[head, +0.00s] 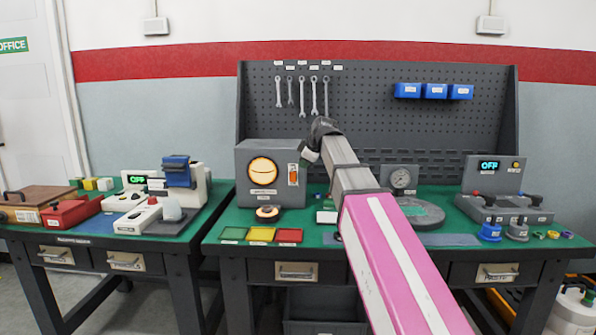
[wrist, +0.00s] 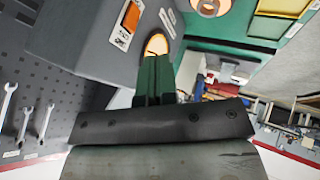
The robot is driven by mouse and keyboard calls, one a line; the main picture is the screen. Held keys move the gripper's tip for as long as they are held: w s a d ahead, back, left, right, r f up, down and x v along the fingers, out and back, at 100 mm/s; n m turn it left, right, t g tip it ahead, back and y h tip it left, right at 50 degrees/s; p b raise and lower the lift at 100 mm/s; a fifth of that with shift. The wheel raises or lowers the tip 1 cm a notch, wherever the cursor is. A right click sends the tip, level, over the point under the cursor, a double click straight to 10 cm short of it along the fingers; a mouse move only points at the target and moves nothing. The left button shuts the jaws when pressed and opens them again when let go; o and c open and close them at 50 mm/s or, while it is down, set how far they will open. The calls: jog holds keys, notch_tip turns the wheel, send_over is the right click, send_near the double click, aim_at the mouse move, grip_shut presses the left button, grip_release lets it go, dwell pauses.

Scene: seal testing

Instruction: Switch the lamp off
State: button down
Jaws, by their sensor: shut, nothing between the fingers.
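The lamp (head: 262,171) is a round, glowing cream-orange disc on the front of a grey box (head: 244,195). It looks lit. An orange switch (head: 293,174) on a white plate is on the box front, right of the lamp. In the wrist view the switch (wrist: 131,16) is at the top, and the lamp (wrist: 157,44) is partly hidden behind my fingers. My gripper (head: 307,157) is beside the box's upper right, close to the switch. Its green fingers (wrist: 154,62) are together and empty. I cannot tell whether they touch anything.
A round orange-centred button (head: 267,212) and green, yellow and red trays (head: 262,234) are in front of the box. A gauge (head: 400,180) and a round grey plate (head: 425,214) stand right of my arm. Wrenches (head: 314,95) hang behind on the pegboard.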

aim_at(293, 173)
jog(key=shift+w+a+f, duration=0.6)
jog(key=shift+w+f, duration=0.55)
jog(key=shift+w, duration=0.3)
jog(key=shift+w+a+f, duration=0.55)
jog(key=shift+w+f, duration=0.65)
jog(key=shift+w, duration=0.3)
jog(key=shift+w+a+f, duration=0.6)
jog(key=shift+w+f, duration=0.55)
jog(key=shift+w, duration=0.3)
jog(key=shift+w+r, duration=0.1)
jog(key=shift+w, duration=0.25)
jog(key=shift+r, duration=0.1)
jog(key=shift+r, duration=0.7)
